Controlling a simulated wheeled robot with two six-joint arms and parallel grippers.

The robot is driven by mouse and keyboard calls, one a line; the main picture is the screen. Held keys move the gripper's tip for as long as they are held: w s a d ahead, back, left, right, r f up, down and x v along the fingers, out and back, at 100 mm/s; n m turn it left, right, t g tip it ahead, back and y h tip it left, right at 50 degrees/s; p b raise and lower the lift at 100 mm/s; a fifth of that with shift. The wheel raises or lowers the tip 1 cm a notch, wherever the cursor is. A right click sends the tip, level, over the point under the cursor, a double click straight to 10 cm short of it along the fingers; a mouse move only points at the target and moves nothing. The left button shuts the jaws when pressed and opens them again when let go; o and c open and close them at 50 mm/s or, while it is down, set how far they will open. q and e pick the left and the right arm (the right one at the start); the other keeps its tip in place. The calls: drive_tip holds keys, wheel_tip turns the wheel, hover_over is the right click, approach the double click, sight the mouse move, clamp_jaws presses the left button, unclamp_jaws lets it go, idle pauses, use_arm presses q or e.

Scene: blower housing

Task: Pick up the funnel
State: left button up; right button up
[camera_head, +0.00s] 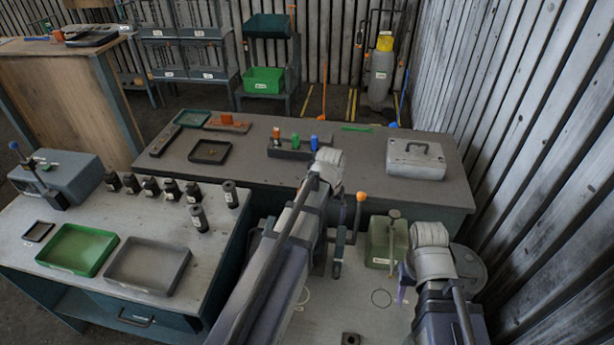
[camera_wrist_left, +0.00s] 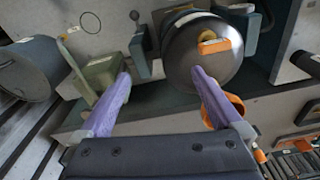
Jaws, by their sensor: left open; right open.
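No funnel can be made out for sure. In the left wrist view an orange rounded piece (camera_wrist_left: 232,106) shows partly behind the right-hand finger; I cannot tell whether it is the funnel. My left gripper (camera_wrist_left: 161,75) is open and empty, its purple fingers spread above the bench; in the head view my own arm hides most of it. A grey round vessel with an orange handle (camera_wrist_left: 180,62) lies beyond the right-hand fingertip. My right gripper (camera_head: 403,284) shows only a bit of purple finger in the head view, with nothing visible held.
A green can (camera_head: 384,244) stands on the near bench, left of a grey drum (camera_head: 468,270). An orange knob (camera_head: 361,196) rises beside my left arm. A grey case (camera_head: 416,160) sits on the dark table behind. Trays (camera_head: 150,270) and several dark bottles stand on the left bench.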

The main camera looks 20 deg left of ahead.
use_arm(q)
drive_tip(key=shift+n+t, duration=0.3)
drive_tip(key=shift+n, duration=0.6)
drive_tip(key=w+a+r+p, duration=0.1)
drive_tip(key=a, duration=0.2)
drive_tip(key=w+a+r+p, duration=0.1)
drive_tip(key=w+a+r, duration=0.1)
drive_tip(key=w+a+r+p, duration=0.1)
drive_tip(key=w+a, duration=0.1)
drive_tip(key=a, duration=0.1)
drive_tip(key=shift+a+r, duration=0.35)
drive_tip(key=shift+r, duration=0.05)
drive_tip(key=shift+s+f+b, duration=0.1)
drive_tip(key=shift+f+b, duration=1.15)
drive_tip(key=shift+f, duration=0.05)
use_arm(e)
drive_tip(key=shift+r, duration=1.05)
use_arm(q)
drive_tip(key=shift+f, duration=0.1)
use_arm(e)
drive_tip(key=shift+f, duration=0.1)
use_arm(q)
drive_tip(key=f+b, duration=0.3)
drive_tip(key=w+f+b, duration=0.1)
drive_tip(key=f+b, duration=0.1)
drive_tip(key=shift+a, duration=0.25)
use_arm(e)
wheel_tip(320, 180, down, 5)
drive_tip(key=shift+r, duration=0.1)
